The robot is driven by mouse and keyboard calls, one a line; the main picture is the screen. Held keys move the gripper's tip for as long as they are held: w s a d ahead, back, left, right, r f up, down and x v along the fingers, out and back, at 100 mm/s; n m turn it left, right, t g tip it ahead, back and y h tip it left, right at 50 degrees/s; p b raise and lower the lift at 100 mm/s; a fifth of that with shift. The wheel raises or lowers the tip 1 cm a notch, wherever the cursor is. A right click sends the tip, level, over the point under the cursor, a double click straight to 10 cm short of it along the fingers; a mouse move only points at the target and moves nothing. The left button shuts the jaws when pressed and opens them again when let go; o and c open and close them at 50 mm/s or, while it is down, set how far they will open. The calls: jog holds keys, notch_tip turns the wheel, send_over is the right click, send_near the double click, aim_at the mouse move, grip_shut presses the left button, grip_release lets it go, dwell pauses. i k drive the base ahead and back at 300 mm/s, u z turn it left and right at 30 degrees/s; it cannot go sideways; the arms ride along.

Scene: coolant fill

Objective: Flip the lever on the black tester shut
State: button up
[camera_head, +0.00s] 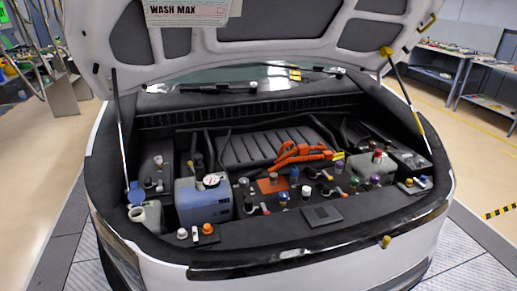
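I cannot make out for certain which thing is the black tester, and no lever's position is clear at this size. Several small dark fittings with coloured caps stand in the middle of the open engine bay, among them one with a white cap (306,191) and one with a blue cap (283,196). A blue box (203,205) with a round white-faced gauge (211,181) on top stands left of them. A black box (410,161) sits at the bay's right side. My gripper is not in view.
The raised hood (260,45) and its struts (118,120) bound the space above. A white tank (148,215) with an open blue cap (136,190) stands at left. Orange cables (300,153) lie behind the fittings. The front ledge holds a flat dark plate (321,215).

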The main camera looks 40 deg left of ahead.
aim_at(190, 164)
jog(key=z, duration=0.05)
jog(key=k, duration=0.65)
jog(key=u, duration=2.05)
jog(key=i, duration=1)
jog(key=z, duration=1.35)
jog(key=k, duration=0.9)
jog(key=u, duration=0.05)
